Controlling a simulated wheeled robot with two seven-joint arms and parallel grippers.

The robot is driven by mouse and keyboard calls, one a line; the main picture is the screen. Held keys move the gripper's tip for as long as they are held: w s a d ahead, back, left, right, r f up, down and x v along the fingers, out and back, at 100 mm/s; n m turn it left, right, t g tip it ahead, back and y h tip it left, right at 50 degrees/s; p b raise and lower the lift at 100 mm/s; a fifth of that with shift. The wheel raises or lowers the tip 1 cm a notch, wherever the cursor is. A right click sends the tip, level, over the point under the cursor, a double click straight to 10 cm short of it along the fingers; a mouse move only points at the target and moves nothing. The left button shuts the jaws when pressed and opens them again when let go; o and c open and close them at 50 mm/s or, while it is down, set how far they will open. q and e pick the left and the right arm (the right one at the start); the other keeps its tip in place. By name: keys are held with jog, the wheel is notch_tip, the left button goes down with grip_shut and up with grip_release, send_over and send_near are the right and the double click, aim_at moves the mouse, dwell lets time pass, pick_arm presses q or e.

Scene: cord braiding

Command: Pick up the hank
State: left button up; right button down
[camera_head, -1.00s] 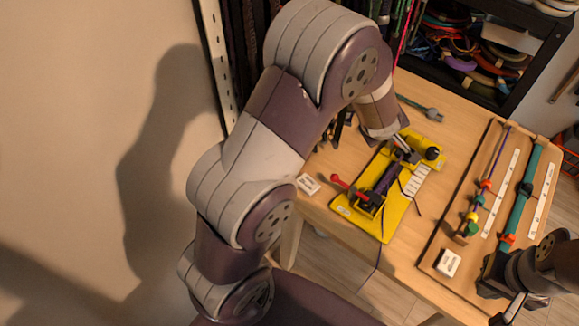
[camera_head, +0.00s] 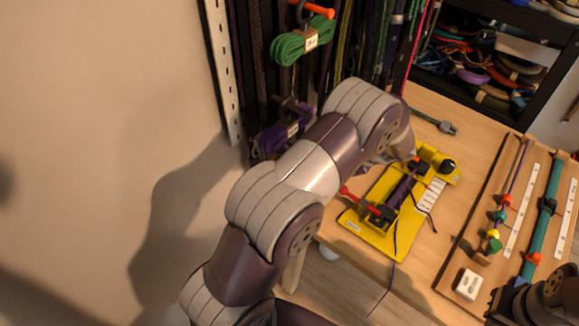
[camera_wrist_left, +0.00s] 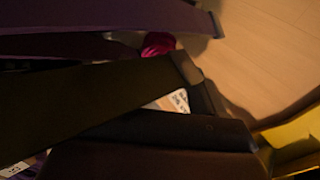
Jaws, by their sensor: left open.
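A green hank (camera_head: 303,42) with a paper label hangs from an orange-tipped peg at the top of the rack. A purple hank (camera_head: 280,135) with a label hangs lower on the rack, partly behind my left arm. In the left wrist view a bit of purple with a white label (camera_wrist_left: 16,169) shows at the lower left edge. My left gripper (camera_head: 372,167) is mostly hidden behind its own arm, between the rack and the yellow jig. It is open, and I see nothing held. My right arm shows at the lower right; its fingers are not clearly visible.
A yellow braiding jig (camera_head: 372,238) with a red-knobbed lever stands on the wooden table (camera_head: 420,265). Dark straps (camera_wrist_left: 90,100) and a magenta cord (camera_wrist_left: 158,43) fill the left wrist view. A board with beaded cords (camera_head: 470,235) lies at right. A wrench-like tool (camera_head: 435,121) lies behind.

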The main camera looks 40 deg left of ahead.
pick_arm(q)
jog(key=x, duration=0.5)
jog(key=shift+s+f, duration=0.1)
jog(key=shift+d, duration=0.1)
jog(key=c, duration=0.9)
